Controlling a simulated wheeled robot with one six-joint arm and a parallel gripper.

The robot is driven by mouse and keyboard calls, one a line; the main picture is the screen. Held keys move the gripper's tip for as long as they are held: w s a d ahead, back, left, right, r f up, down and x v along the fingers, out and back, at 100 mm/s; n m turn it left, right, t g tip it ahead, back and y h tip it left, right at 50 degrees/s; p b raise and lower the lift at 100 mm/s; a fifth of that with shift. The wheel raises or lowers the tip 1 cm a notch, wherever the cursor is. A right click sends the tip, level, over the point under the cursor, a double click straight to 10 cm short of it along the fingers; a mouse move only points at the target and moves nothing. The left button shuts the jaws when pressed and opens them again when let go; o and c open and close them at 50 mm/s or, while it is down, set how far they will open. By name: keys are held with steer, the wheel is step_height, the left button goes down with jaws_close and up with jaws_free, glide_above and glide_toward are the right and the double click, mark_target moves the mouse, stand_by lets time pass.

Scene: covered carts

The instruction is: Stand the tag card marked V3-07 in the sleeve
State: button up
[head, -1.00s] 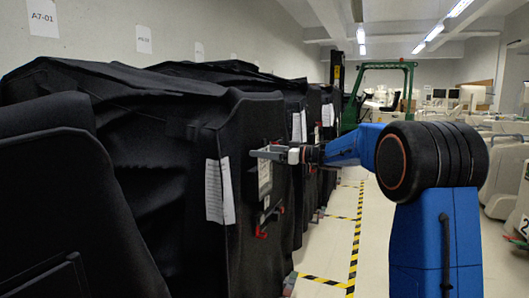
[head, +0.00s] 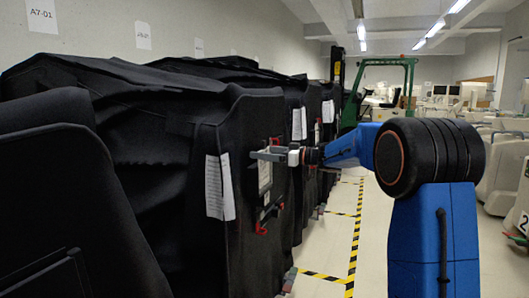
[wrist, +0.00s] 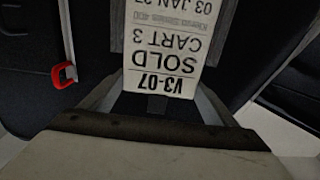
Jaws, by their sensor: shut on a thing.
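The tag card (wrist: 165,45) is white with black print reading V3-07, SOLD, CART 3, upside down in the wrist view. My gripper (wrist: 158,100) is shut on it, with the card's printed end between the fingers. In the head view, my gripper (head: 268,155) is in front of a black covered cart's side face, and the white card (head: 265,178) hangs below it. A dark holder with red ends (head: 268,215) sits just below the card; I cannot tell whether it is the sleeve or whether the card touches it.
Black covered carts (head: 215,130) stand in a row along the left wall. A white printed sheet (head: 219,187) hangs on the nearest cart's corner. A red clip (wrist: 63,75) is left of the card. A floor aisle with striped tape (head: 354,240) runs to the right, towards a green forklift (head: 405,75).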

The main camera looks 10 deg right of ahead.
steer(key=shift+f, duration=0.1)
steer(key=o, duration=1)
steer(key=v, duration=1.7)
steer(key=shift+s+d, duration=0.1)
steer(key=shift+d, duration=0.05)
